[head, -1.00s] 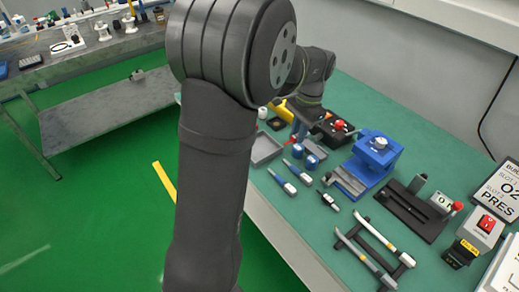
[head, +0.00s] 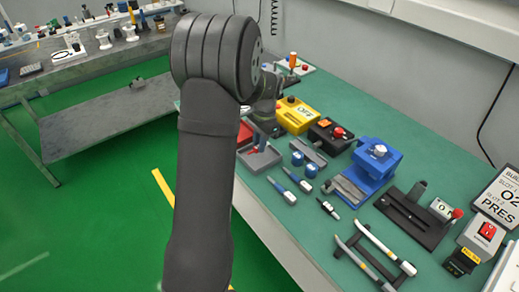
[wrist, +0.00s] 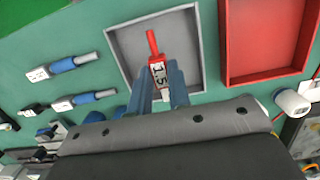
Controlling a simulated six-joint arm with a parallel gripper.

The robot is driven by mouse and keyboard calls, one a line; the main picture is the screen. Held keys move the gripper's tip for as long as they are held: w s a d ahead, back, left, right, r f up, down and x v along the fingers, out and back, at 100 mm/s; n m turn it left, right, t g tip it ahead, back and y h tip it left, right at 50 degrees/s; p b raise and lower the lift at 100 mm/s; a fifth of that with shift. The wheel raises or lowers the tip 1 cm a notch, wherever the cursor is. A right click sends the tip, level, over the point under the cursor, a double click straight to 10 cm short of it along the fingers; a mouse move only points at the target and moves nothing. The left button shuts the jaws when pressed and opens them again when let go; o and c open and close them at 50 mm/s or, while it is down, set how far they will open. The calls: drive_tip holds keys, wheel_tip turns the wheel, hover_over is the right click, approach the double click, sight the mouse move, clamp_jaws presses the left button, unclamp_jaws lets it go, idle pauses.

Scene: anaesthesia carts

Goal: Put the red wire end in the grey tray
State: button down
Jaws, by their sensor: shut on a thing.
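My gripper (wrist: 163,84) is shut on the red wire end (wrist: 152,43), which has a red tip and a white label reading 1.5. The wire end points away from the fingers and lies in view over the inside of the grey tray (wrist: 118,54). Whether it touches the tray floor I cannot tell. In the head view the grey tray (head: 273,161) sits near the table's front edge, with my gripper (head: 257,141) at it. My arm hides part of the tray there.
A red tray (wrist: 265,78) stands right beside the grey tray in the wrist view. Several blue-handled pieces (head: 282,190) lie in front on the green table. A yellow box (head: 296,114) and a blue fixture (head: 372,165) stand behind and to the right.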

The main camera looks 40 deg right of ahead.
drive_tip(key=shift+f, duration=1.55)
drive_tip(key=c, duration=1.3)
unclamp_jaws()
drive_tip(key=shift+f, duration=0.15)
drive_tip(key=shift+c, duration=0.2)
wheel_tip(320, 180, up, 12)
drive_tip(key=d, duration=0.1)
drive_tip(key=shift+d, duration=0.4)
